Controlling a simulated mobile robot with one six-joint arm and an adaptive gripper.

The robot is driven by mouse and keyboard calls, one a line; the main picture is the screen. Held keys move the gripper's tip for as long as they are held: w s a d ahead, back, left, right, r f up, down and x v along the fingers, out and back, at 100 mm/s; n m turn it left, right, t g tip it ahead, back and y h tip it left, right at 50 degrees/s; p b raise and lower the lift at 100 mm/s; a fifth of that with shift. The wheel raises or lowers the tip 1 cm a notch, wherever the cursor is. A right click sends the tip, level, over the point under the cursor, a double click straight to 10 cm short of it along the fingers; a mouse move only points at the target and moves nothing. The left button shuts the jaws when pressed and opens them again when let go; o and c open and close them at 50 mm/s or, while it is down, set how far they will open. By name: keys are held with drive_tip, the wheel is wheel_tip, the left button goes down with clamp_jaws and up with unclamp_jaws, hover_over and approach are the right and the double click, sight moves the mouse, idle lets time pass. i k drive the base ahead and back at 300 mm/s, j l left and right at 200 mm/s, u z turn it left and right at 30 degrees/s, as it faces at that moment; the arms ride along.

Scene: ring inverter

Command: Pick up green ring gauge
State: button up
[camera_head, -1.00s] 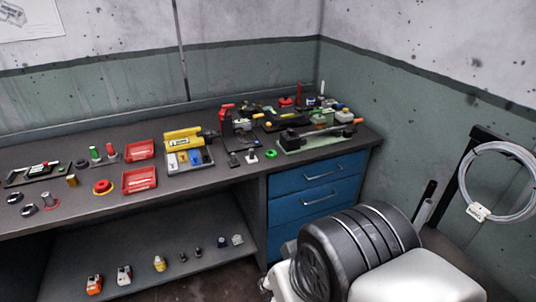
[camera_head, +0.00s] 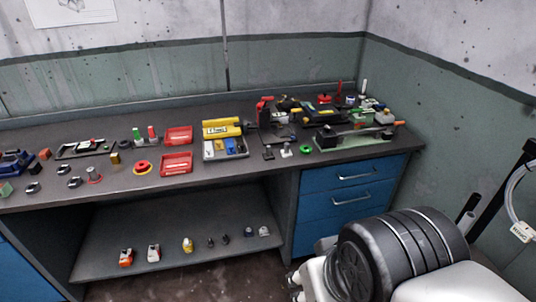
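A small green ring (camera_head: 306,149), which looks like the green ring gauge, lies flat near the front edge of the dark workbench (camera_head: 230,182). It is left of the green-based fixture (camera_head: 352,138) and right of a small grey-white part on a stand (camera_head: 286,150). Nothing covers the ring. My arm shows as a black and white mass at the lower right, well in front of the bench. The fingers of my gripper are not in view.
A lower shelf (camera_head: 180,252) holds several small items. Walls close off the back and right.

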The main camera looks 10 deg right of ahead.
sight(306, 150)
drive_tip(key=i+z, duration=0.15)
drive_tip(key=i, duration=1.9)
